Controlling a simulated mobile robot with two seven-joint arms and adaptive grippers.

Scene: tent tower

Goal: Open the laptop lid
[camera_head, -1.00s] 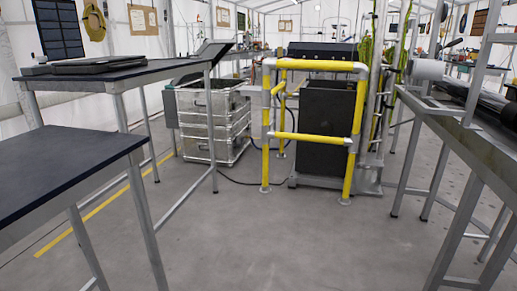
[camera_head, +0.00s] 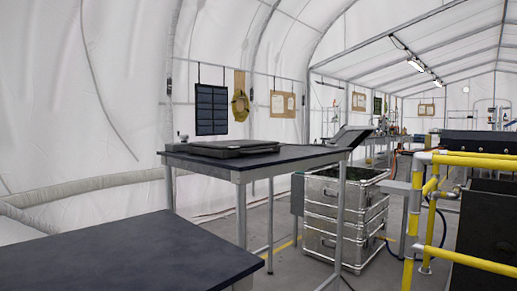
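A dark, flat, closed case that looks like the laptop (camera_head: 235,147) lies on the dark-topped table (camera_head: 285,158) left of the middle. Its lid appears down. A thin dark panel (camera_head: 350,136) stands tilted at the right end of that table; I cannot tell whether it rests on the table or behind it. Neither of my grippers shows in the view.
A nearer dark table (camera_head: 150,258) fills the lower left. Stacked metal crates (camera_head: 335,222) stand beyond the far table's right end. Yellow railing (camera_head: 430,205) and a dark machine (camera_head: 485,225) block the right. Some floor (camera_head: 285,268) between is free.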

